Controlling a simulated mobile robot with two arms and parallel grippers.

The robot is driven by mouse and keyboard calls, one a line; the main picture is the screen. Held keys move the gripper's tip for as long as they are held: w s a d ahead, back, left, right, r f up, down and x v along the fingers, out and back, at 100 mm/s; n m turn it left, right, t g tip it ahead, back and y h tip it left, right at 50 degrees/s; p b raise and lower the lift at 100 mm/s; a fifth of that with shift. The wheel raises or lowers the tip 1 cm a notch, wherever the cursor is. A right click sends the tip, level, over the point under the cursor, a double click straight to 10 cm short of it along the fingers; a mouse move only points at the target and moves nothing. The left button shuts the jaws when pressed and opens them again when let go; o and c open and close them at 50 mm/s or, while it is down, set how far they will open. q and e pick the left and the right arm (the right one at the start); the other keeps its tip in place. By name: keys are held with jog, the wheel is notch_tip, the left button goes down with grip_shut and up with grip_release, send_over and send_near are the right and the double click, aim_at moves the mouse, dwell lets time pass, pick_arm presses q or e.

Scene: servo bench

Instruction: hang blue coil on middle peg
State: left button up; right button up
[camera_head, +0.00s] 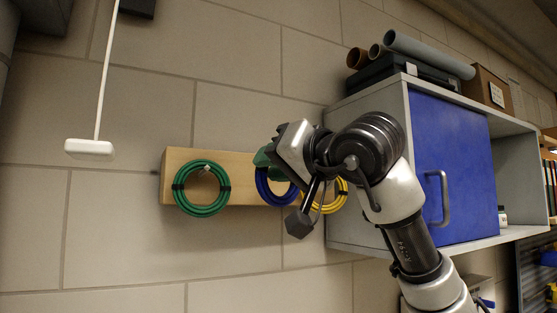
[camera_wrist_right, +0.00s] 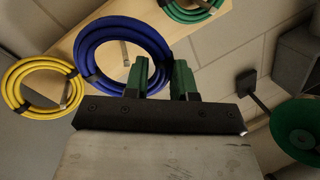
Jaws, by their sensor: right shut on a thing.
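The blue coil (camera_head: 263,188) is at the middle of a wooden board (camera_head: 238,175) on the wall. My right gripper (camera_head: 268,158) is at its upper part, partly covering it. In the right wrist view, the blue coil (camera_wrist_right: 84,52) passes between the green fingers of my right gripper (camera_wrist_right: 162,80), which is shut on it. The metal middle peg (camera_wrist_right: 125,53) shows inside the coil's opening. I cannot tell whether the coil rests on the peg. My left gripper is not in view.
A green coil (camera_head: 178,190) hangs on the left peg and a yellow coil (camera_head: 343,196) on the right. A shelf cabinet with a blue door (camera_head: 455,165) stands close to the right. A white handle (camera_head: 90,149) hangs on a cord at left. Bare wall lies below the board.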

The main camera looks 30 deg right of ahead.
jog(key=shift+d+x, duration=0.25)
jog(key=shift+x, duration=0.85)
jog(key=shift+w+d+f+p, duration=0.1)
jog(key=shift+w+p, duration=0.1)
jog(key=shift+w, duration=0.4)
jog(key=shift+w+f+p, duration=0.1)
jog(key=shift+w+p, duration=0.05)
jog(key=shift+w, duration=0.45)
jog(key=shift+w+a+f, duration=0.2)
jog(key=shift+w+f, duration=0.1)
jog(key=shift+f, duration=0.15)
grip_shut()
jog(key=shift+f, duration=0.1)
grip_release()
jog(key=shift+w+d, duration=0.1)
jog(key=shift+w, duration=0.05)
